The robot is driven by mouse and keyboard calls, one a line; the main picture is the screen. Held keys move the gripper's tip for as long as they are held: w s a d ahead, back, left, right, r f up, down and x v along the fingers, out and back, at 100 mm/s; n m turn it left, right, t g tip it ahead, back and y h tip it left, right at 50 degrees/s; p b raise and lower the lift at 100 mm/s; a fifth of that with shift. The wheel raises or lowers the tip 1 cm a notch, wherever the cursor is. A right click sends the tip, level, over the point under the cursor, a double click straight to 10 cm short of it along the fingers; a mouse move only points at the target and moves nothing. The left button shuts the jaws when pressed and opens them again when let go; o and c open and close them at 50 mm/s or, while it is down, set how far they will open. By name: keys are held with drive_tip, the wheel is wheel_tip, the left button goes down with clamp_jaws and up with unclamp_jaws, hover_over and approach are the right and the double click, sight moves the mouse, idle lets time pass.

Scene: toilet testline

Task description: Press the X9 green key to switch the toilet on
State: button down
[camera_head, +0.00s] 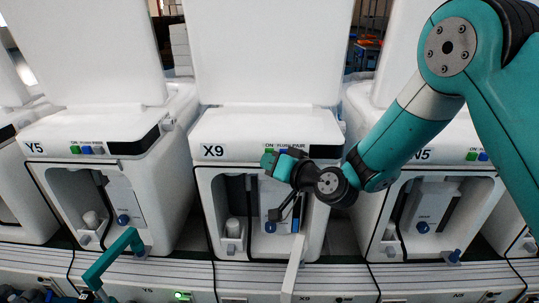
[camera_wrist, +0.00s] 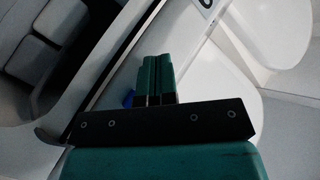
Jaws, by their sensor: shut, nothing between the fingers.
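The X9 unit (camera_head: 240,128) stands in the middle of the head view, with its label (camera_head: 213,151) at the left of its front panel. Its green key (camera_head: 269,150) shows just above the green end of my gripper (camera_head: 270,160). A blue key (camera_head: 284,151) sits to its right, partly covered by my gripper. In the wrist view my gripper (camera_wrist: 155,80) has its green fingers together and empty. A blue bit (camera_wrist: 128,99) shows beside the fingers there, and the green key cannot be made out. I cannot tell whether the fingertips touch the panel.
The Y5 unit (camera_head: 100,128) stands to the left and another unit ending in "5" (camera_head: 450,150) to the right, each with its own green and blue keys. The raised white lid (camera_head: 265,55) of X9 stands behind the panel. My arm crosses in front from the right.

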drive_tip(key=shift+s+b, duration=0.4)
drive_tip(key=shift+s, duration=0.25)
drive_tip(key=s+b, duration=0.2)
drive_tip(key=s, duration=0.4)
idle(0.4)
drive_tip(key=c, duration=1.8)
unclamp_jaws()
drive_tip(key=shift+a, duration=0.1)
drive_tip(key=shift+c, duration=0.2)
